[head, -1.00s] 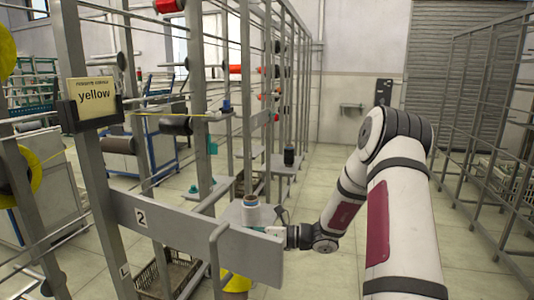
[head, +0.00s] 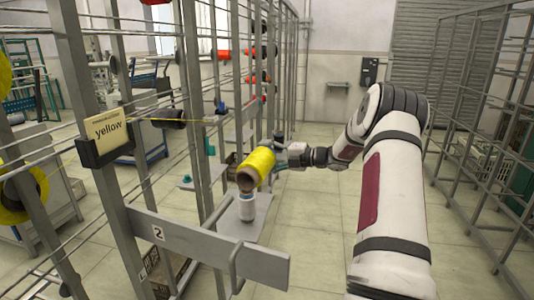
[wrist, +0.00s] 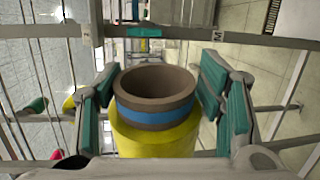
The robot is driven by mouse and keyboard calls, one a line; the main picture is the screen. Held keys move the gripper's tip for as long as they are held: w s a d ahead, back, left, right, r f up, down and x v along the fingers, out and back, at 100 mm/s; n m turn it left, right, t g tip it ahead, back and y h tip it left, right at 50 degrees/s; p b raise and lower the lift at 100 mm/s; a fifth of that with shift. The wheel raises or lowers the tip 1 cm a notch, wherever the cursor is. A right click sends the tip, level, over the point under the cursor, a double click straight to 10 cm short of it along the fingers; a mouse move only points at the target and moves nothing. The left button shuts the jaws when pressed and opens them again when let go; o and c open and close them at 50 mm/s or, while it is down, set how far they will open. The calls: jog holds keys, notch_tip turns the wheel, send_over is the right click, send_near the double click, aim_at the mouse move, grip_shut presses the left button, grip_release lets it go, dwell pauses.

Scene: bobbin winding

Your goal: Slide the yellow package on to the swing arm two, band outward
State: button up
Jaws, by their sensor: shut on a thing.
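The yellow package (head: 261,163) is a yellow wound cylinder on a brown tube. My gripper (head: 278,154) is shut on it and holds it tilted in the air above a grey plate. In the wrist view the package (wrist: 155,138) sits between the green-padded fingers of my gripper (wrist: 158,85). The tube end facing that camera carries a blue band (wrist: 155,115). In the head view a bare brown end points down and left. Swing arm two (head: 205,247) is the grey beam marked 2, below and in front of the package.
A white and blue spool (head: 247,207) stands on the grey plate (head: 262,213) just under the package. Grey rack posts (head: 98,130) and thin rods are close on the left. A "yellow" sign (head: 108,129) hangs there. Floor on the right is clear up to another rack (head: 475,150).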

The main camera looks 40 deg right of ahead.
aim_at(244, 174)
jog(key=s+a+p, duration=0.1)
jog(key=a, duration=0.1)
jog(key=s+a+p, duration=0.2)
jog(key=a, duration=0.1)
jog(key=shift+s+a+f, duration=0.1)
jog(key=shift+a+f, duration=0.05)
jog(key=shift+a, duration=0.15)
jog(key=shift+w+d+f, duration=0.1)
jog(key=shift+w+f, duration=0.05)
jog(key=shift+w, duration=0.05)
jog(key=shift+s, duration=0.1)
dwell(0.3)
dwell(0.3)
jog(key=shift+s+a+p, duration=0.35)
jog(key=shift+a+p, duration=0.2)
jog(key=shift+p, duration=0.05)
jog(key=shift+s+a+f+p, duration=0.1)
jog(key=shift+s+a+p, duration=0.3)
jog(key=shift+a, duration=0.3)
jog(key=shift+s+a+f+p, duration=0.1)
jog(key=shift+s+a+p, duration=0.25)
jog(key=shift+a, duration=0.3)
jog(key=shift+s+a+p, duration=0.3)
jog(key=shift+a+p, duration=0.15)
jog(key=shift+a, duration=0.25)
